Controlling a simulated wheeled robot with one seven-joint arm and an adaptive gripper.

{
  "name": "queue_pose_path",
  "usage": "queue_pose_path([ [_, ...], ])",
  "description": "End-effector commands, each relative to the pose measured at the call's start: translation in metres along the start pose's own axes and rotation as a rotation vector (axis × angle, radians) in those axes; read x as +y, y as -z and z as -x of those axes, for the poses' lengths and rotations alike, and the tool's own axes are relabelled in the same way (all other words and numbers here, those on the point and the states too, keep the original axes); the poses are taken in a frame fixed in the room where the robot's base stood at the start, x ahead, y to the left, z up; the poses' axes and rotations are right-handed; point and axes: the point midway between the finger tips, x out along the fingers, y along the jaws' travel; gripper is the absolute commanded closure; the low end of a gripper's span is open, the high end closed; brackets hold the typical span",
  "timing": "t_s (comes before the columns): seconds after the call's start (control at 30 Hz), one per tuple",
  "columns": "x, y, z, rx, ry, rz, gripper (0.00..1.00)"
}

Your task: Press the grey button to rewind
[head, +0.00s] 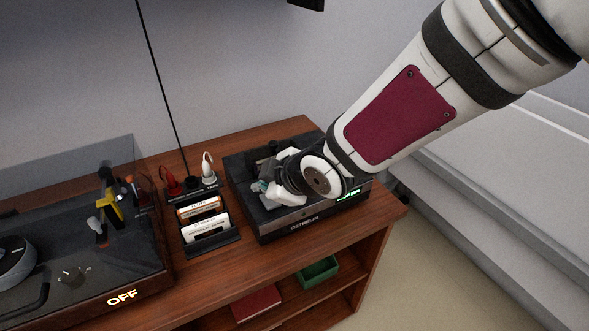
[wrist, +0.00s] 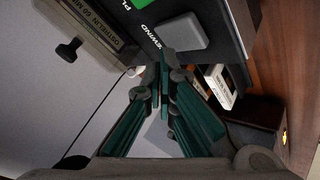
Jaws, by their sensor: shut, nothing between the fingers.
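The grey button (wrist: 178,32) is a rounded block on the black top of the tape deck, with lettering ending in "EWIND" beside it in the wrist view. My gripper (wrist: 165,58) is shut and empty, its tips just below the button in the picture. I cannot tell whether they touch it. In the head view the tape deck (head: 278,228) stands at the right end of the wooden cabinet. My arm and wrist cover much of its top there, hiding the grey button.
A green button (wrist: 147,3) lies beside the grey one. A rack of cassettes (head: 206,230) and upright plugs stand left of the deck. A turntable (head: 75,275) with a clear lid is farther left. The wooden cabinet (head: 300,130) has a wall behind it.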

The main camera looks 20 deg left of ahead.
Motion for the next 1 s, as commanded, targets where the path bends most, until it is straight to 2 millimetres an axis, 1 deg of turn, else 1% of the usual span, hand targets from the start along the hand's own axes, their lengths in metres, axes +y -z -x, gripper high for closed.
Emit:
queue_pose_path([
  [0.43,-0.004,-0.0044,-0.0061,0.0,0.0,0.0,1.0],
  [1.0,-0.0047,-0.0047,-0.0065,0.0,0.0,0.0,1.0],
])
